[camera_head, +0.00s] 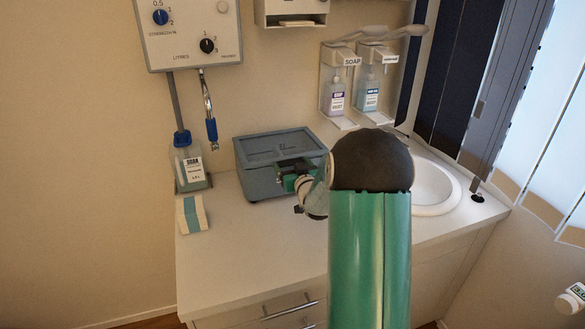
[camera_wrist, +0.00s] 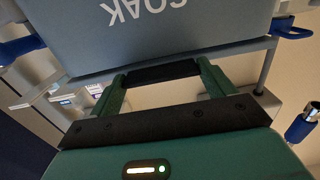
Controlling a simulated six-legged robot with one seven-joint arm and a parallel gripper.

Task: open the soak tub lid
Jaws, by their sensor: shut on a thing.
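The soak tub (camera_head: 262,183) is a blue-grey box on the counter in the head view. Its lid (camera_head: 275,147) has a recessed top panel and looks down on the tub. My gripper (camera_head: 295,178) is at the tub's front right, partly hidden by my arm. In the wrist view my gripper (camera_wrist: 160,74) has its two green fingers at the ends of a dark bar-like handle (camera_wrist: 160,71), shut on it. The handle is close to a grey face marked SOAK (camera_wrist: 165,35), upside down; I cannot tell whether this face is lid or tub.
A round basin (camera_head: 437,187) is on the right. Dispensers (camera_head: 352,90) and a dosing panel (camera_head: 190,35) hang on the wall. The front counter (camera_head: 240,260) is clear.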

